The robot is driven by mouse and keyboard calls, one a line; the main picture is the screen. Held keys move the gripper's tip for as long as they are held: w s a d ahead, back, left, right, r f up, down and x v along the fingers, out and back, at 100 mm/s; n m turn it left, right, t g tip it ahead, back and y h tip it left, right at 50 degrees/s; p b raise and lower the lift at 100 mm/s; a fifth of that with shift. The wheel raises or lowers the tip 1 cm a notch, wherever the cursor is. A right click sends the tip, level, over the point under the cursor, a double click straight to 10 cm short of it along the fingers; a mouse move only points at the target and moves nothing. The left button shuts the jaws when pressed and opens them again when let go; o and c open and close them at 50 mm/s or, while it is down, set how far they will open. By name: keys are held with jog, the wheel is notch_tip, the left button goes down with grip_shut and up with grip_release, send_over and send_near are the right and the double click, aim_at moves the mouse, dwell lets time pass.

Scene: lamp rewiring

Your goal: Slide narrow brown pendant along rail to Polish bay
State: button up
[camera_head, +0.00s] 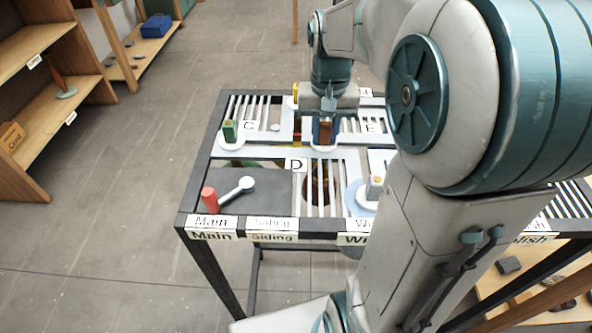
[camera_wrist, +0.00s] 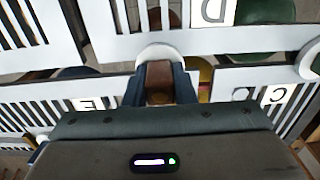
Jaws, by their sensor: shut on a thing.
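The narrow brown pendant (camera_head: 325,133) shows as a small brown block on a white round disc at the rail top, between the signs C and E. In the wrist view the brown block (camera_wrist: 159,78) stands between two dark blue fingers. My gripper (camera_head: 323,126) is shut on it from above. The pendant's lower part is hidden by the rail plates. The Polish label (camera_head: 533,239) is at the table's front right, partly hidden by my arm.
A green block (camera_head: 230,131) on a white disc stands at left, by sign C (camera_head: 249,126). A pale block (camera_head: 375,187) stands near the front middle. A red knob (camera_head: 209,197) and white lever (camera_head: 238,188) sit front left. Sign D (camera_head: 296,165) marks the middle; my arm hides much of the right.

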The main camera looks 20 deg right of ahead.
jog(key=s+d, duration=0.2)
jog(key=d, duration=0.5)
jog(key=s+d, duration=0.3)
jog(key=d, duration=0.5)
jog(key=shift+d, duration=0.2)
jog(key=shift+f, duration=0.1)
jog(key=s+d+p, duration=0.1)
jog(key=s+d, duration=0.2)
jog(key=d, duration=0.6)
jog(key=s+d+p, duration=0.1)
jog(key=s+d, duration=0.2)
jog(key=d, duration=0.7)
dwell(0.5)
jog(key=shift+s, duration=0.2)
jog(key=s+a+b, duration=0.3)
jog(key=s+a, duration=0.1)
jog(key=s, duration=0.9)
jog(key=shift+a, duration=0.15)
jog(key=o, duration=1)
jog(key=shift+s, duration=0.1)
